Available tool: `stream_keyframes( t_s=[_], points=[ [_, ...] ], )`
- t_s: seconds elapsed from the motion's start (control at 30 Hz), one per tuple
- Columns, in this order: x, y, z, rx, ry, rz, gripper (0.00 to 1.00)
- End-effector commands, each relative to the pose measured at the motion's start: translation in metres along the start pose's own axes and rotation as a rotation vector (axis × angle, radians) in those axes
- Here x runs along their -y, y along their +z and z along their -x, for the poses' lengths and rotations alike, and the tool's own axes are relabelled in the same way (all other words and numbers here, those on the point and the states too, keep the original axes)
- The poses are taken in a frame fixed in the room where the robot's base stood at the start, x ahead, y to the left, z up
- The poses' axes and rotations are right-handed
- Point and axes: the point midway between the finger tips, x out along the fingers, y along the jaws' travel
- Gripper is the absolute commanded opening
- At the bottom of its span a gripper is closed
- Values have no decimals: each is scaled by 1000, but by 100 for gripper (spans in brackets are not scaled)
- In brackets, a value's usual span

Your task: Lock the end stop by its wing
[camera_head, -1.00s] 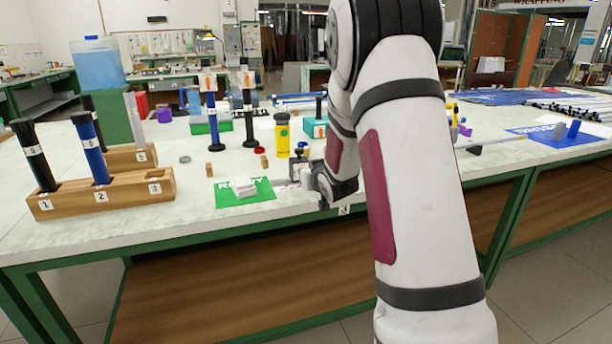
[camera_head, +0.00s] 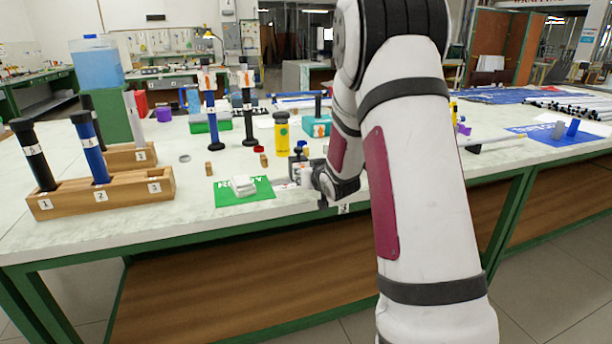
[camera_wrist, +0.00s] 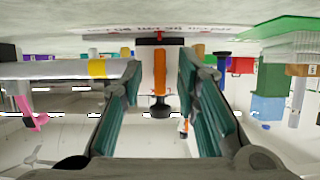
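My gripper (camera_wrist: 160,112) is open in the wrist view, its two dark green finger pads apart with nothing clasped. That view is upside down. An upright orange piece (camera_wrist: 160,80) with black ends shows in the gap between the fingers; its distance is unclear. A grey bar (camera_wrist: 45,70) with a yellow band lies across the left of the wrist view, and a pink piece (camera_wrist: 32,112) shows beyond it. I cannot tell for sure which part is the end stop or its wing. In the head view my gripper (camera_head: 301,172) is small, low over the table's front edge and partly hidden.
A green mat (camera_head: 228,199) with a white block (camera_head: 243,186) lies left of the gripper. A yellow bottle (camera_head: 282,134) stands behind it. A wooden rack (camera_head: 125,192) holds rods at the left. My arm hides the table's middle right.

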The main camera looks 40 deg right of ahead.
Motion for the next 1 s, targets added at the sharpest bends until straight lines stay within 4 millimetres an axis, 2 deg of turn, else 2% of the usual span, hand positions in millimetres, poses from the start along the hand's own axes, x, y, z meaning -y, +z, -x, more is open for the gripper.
stream_keyframes(
  t_s=[0.13, 0.27, 0.7, 0.83, 1.0],
  points=[
    [0, -1, 3, -1, 0, 0, 29],
    [-1, -1, 18, -1, 1, 0, 29],
    [0, -1, 101, -2, 1, 0, 29],
    [0, 0, 114, -1, 0, 0, 29],
    [0, 0, 120, 0, 0, 0, 29]
  ],
)
